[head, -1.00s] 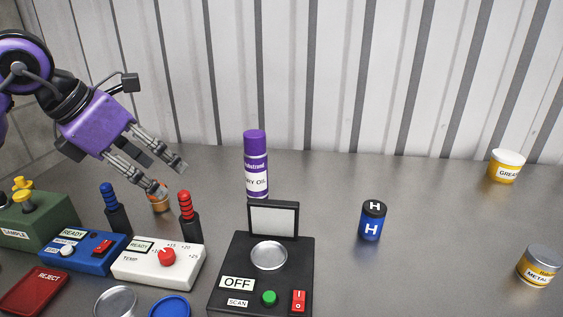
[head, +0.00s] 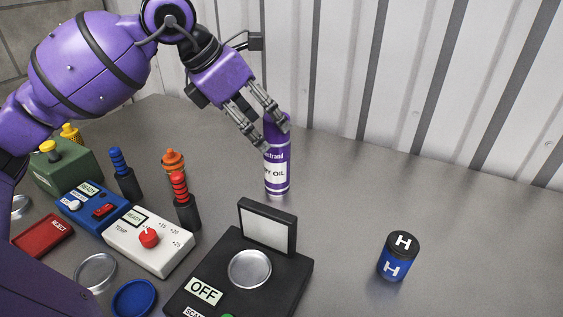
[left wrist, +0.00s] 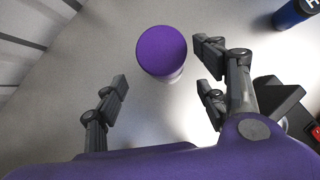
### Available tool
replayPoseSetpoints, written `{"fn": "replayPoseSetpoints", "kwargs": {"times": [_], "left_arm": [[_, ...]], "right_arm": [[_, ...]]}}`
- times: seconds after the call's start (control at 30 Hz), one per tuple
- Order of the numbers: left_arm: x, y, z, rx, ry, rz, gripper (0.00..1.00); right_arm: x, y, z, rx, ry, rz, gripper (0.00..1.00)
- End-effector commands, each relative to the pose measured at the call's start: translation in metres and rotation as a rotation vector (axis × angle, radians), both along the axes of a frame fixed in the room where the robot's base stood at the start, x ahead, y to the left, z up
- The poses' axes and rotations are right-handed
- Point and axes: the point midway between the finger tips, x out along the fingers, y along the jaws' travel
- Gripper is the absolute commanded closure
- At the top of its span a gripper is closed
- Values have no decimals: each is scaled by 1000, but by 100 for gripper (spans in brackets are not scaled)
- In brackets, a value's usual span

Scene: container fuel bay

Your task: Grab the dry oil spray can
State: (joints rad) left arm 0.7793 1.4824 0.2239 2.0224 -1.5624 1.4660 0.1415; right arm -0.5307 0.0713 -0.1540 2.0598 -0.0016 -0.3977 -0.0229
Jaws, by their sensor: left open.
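The dry oil spray can (head: 277,170) stands upright on the grey table near the back wall, with a purple cap and a white label band. My left gripper (head: 268,132) is open at the can's upper part, and its fingers partly cover the cap in the head view. In the left wrist view the purple cap (left wrist: 161,50) shows from above, ahead of and between the open fingers of my left gripper (left wrist: 165,88), closer to the right fingers. I cannot tell whether any finger touches it. My right gripper is not in view.
A black scanner box (head: 215,262) with a raised screen (head: 267,227) stands in front of the can. A blue H canister (head: 397,257) stands to the right. Red-handled (head: 182,200) and blue-handled (head: 121,172) tools and an orange-capped bottle (head: 173,162) stand left.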

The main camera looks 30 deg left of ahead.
Motion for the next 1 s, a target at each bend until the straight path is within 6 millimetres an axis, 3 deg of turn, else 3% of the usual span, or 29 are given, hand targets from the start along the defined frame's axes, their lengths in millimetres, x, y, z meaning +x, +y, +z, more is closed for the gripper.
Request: {"fn": "replayPoseSetpoints", "kwargs": {"times": [0.23, 0.4, 0.67, 1.0], "left_arm": [[15, -20, -24, -3, -1, -4, 35], [24, -24, -40, -2, -2, -1, 35], [25, -24, -43, 1, -2, 0, 35], [25, -24, -43, 1, -2, 0, 79]], "right_arm": [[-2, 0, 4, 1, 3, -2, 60], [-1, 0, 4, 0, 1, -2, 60], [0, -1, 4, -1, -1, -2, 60], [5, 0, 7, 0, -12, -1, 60]]}}
